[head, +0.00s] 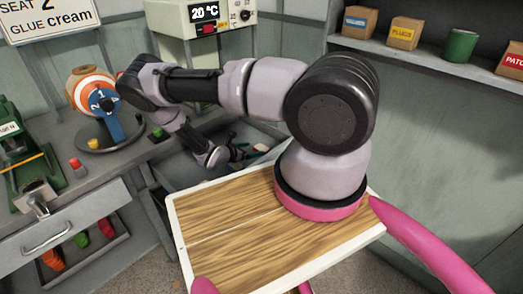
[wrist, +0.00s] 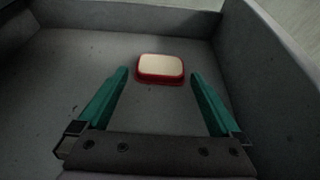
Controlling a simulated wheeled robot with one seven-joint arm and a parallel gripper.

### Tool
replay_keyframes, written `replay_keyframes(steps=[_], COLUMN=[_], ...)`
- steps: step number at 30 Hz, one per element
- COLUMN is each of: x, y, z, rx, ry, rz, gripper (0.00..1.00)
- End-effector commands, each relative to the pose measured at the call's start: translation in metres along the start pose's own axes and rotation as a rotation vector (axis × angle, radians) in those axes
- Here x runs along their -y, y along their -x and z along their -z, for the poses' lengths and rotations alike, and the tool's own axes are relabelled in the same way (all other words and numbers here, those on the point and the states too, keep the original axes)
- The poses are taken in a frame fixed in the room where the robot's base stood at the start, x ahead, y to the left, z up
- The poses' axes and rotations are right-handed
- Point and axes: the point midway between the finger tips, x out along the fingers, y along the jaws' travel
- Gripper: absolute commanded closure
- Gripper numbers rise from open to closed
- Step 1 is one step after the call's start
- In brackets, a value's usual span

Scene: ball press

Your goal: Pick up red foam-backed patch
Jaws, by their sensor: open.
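The red foam-backed patch (wrist: 160,67) lies flat on the floor of a grey open drawer, its pale cream face up and a red rim around it. My gripper (wrist: 159,73) is open, its two teal fingers spread on the left and right of the patch. In the wrist view the patch shows between and slightly beyond the fingertips, with a gap on both sides. In the head view my gripper (head: 240,153) reaches down into the drawer, and the patch shows as a small pale shape (head: 261,147) beside it.
Drawer walls (wrist: 268,75) stand close on the right and at the back. On the bench are an orange and white ball (head: 84,82) with a blue clamp and a green press (head: 20,160). A lower drawer (head: 90,255) holds coloured pieces. A shelf (head: 400,55) carries boxes.

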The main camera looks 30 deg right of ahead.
Motion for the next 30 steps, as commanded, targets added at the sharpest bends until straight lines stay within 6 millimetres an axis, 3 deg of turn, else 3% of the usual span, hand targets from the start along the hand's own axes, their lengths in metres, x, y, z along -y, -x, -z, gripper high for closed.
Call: replay_keyframes(steps=[9, 16, 17, 21, 30], x=[0.002, 0.001, 0.001, 0.001, 0.001], y=[-0.044, -0.046, -0.046, -0.046, -0.044], z=[0.004, 0.004, 0.004, 0.004, 0.000], rx=[0.000, 0.000, 0.000, 0.000, 0.000], ry=[0.001, 0.000, 0.000, 0.000, -0.001], rz=[0.001, 0.001, 0.001, 0.001, 0.000], gripper=[0.00, 0.00, 0.08, 0.60, 0.60])
